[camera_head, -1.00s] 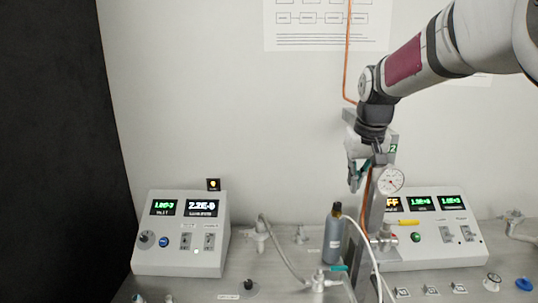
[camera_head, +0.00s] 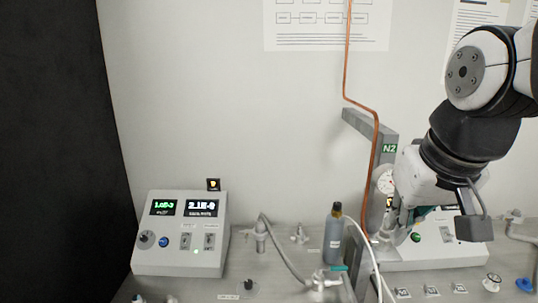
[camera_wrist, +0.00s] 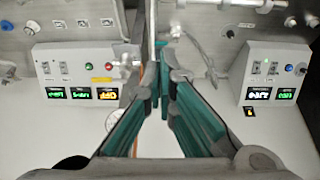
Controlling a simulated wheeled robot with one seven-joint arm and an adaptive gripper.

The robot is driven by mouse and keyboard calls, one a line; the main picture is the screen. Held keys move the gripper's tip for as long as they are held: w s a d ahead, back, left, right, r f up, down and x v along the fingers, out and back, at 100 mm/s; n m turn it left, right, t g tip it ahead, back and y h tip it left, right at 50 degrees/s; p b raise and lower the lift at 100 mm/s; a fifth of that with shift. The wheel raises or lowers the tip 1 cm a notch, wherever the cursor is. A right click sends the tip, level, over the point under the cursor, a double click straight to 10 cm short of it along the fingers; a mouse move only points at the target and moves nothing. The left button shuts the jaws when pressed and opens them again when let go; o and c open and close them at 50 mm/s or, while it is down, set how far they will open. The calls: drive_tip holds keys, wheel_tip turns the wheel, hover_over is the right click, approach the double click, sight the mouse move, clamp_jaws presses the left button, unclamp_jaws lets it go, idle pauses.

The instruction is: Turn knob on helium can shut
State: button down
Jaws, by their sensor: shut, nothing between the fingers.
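I cannot make out the can clearly in the wrist view.
A grey N2 post (camera_head: 363,215) with a copper pipe (camera_head: 347,60) stands between the can and my gripper. A round gauge (camera_head: 386,182) is partly hidden by my gripper. Control boxes stand left (camera_head: 180,250) and right (camera_head: 450,250). Valves and hoses clutter the bench.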

drive_tip(key=s, duration=0.2)
drive_tip(key=g+b, duration=0.1)
drive_tip(key=g, duration=0.1)
hover_over(340, 206)
drive_tip(key=s, duration=0.2)
drive_tip(key=s+f+x, duration=0.1)
drive_tip(key=s+x, duration=0.1)
drive_tip(key=x, duration=0.7)
drive_tip(key=shift+s+a+f+b, duration=0.1)
drive_tip(key=shift+a+f+b, duration=0.1)
drive_tip(key=shift+f, duration=0.85)
drive_tip(key=shift+s+a+f+b, duration=0.1)
drive_tip(key=shift+f+b, duration=0.05)
drive_tip(key=shift+f, duration=0.9)
drive_tip(key=shift+a+f+b, duration=0.1)
drive_tip(key=shift+f+b, duration=0.1)
drive_tip(key=shift+f, duration=0.9)
drive_tip(key=shift+f, duration=0.2)
